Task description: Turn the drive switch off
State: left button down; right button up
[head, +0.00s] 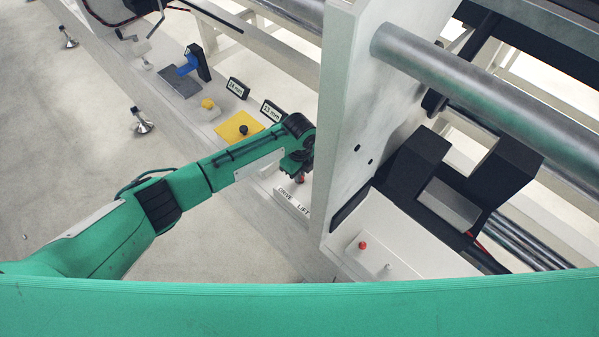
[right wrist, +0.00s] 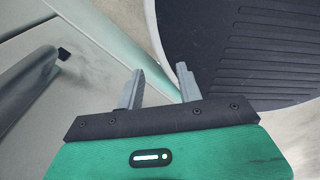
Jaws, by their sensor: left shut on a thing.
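The label plate reading DRIVE and LIFT (head: 291,201) lies on the cream bench rail, beside the tall cream upright. Just behind the word DRIVE, a small red part (head: 301,179) shows under my left gripper (head: 297,170); it appears to be the drive switch. My left gripper is shut on it, and the fingers hide most of it, so I cannot tell which way it points. The lift switch is not clearly visible. My right gripper (right wrist: 159,84) is open and empty in the right wrist view, away from the switches.
The tall upright (head: 347,120) stands close to the right of my left gripper. A yellow plate with a black knob (head: 238,127), size signs (head: 271,111) and a blue-handled part (head: 187,66) sit along the rail. Another panel carries a red button (head: 362,245). A metal roller crosses at upper right.

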pick_arm(q)
jog(key=shift+m, duration=0.3)
jog(key=c, duration=1.6)
grip_release()
jog(key=shift+o, duration=0.2)
jog(key=shift+r, duration=0.1)
notch_tip(320, 180, up, 14)
jog(key=b, duration=0.2)
jog(key=shift+f, duration=0.25)
